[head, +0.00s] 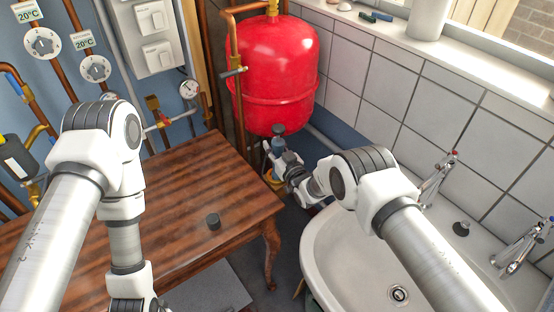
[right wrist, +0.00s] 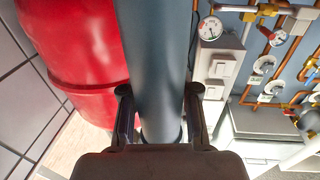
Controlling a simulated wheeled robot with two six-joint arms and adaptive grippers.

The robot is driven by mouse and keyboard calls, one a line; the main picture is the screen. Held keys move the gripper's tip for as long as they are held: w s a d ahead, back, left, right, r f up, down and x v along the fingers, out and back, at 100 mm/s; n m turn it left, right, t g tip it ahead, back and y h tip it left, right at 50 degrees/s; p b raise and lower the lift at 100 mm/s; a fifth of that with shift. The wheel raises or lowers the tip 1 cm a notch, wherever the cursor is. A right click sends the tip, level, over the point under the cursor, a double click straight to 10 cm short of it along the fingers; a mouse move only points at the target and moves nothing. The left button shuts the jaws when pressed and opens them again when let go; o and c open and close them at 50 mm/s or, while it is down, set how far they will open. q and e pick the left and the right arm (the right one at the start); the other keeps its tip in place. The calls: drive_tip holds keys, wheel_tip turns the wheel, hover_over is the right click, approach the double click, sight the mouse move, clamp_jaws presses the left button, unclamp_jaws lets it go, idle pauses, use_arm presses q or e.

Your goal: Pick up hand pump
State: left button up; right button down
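The hand pump shows in the right wrist view as a dark blue-grey cylinder (right wrist: 158,60) running up between my right gripper's fingers (right wrist: 160,112). Both fingers lie against its sides, with no clear gap. In the head view my right gripper (head: 272,166) is below the red tank, beyond the table's right edge. The pump's dark top (head: 278,130) rises above it; much of the pump is hidden by the gripper, and I cannot tell whether its foot touches anything. My left arm reaches down over the table at the left; its gripper is out of frame.
A red tank (head: 275,60) hangs close above the right gripper. A white sink (head: 345,262) is below my right arm. Copper pipes and gauges (head: 188,89) line the left wall.

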sight(278, 129)
idle(0.4)
wheel_tip(278, 129, up, 10)
idle(0.3)
